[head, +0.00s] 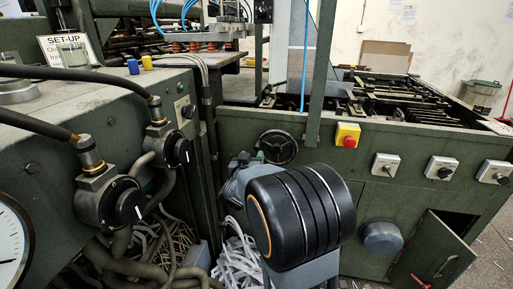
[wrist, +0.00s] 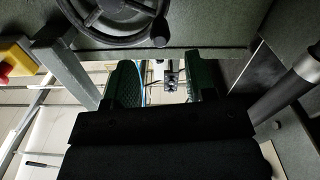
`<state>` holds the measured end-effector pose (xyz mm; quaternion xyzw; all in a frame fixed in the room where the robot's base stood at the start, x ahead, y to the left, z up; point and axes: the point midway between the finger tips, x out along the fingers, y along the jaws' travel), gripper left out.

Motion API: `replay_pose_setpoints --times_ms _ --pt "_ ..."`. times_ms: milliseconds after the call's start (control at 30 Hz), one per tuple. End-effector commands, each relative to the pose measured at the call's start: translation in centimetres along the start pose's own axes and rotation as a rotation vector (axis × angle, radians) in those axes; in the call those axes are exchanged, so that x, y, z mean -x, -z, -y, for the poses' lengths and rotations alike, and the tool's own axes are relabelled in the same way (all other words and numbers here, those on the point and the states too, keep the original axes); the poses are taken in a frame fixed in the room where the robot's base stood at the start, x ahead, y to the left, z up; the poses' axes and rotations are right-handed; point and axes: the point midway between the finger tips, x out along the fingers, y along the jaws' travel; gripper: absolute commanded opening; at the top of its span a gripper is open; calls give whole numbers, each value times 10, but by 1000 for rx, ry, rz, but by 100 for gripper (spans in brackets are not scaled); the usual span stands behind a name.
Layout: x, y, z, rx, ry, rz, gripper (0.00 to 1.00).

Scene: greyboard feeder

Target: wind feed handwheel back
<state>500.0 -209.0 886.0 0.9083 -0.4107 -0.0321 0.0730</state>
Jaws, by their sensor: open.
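The feed handwheel (head: 277,147) is a dark spoked wheel on the front of the green machine in the head view. In the wrist view the handwheel (wrist: 120,42) is at the top, cut off by the picture edge, with a dark round handle at the right of its rim. My gripper (wrist: 164,75) shows in the wrist view with two dark green fingers spread apart and nothing between them. The wheel is apart from the fingers in that view, above the left one. How far they are in depth, I cannot tell.
A red button on a yellow box (head: 348,136) is right of the wheel, with several switches farther right. A green cabinet with hoses and black knobs (head: 130,205) stands at left. A small door (head: 435,255) hangs open at lower right. Paper strips (head: 240,262) lie low in the middle.

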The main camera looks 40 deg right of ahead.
Motion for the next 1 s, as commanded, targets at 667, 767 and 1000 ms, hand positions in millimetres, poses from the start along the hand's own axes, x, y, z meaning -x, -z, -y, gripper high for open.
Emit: replay_pose_setpoints --times_ms 667,767,1000 --pt "-87 0 2 0 6 1 51" --pt "-88 0 3 -1 7 1 51" --pt "-88 0 3 -1 7 0 50"
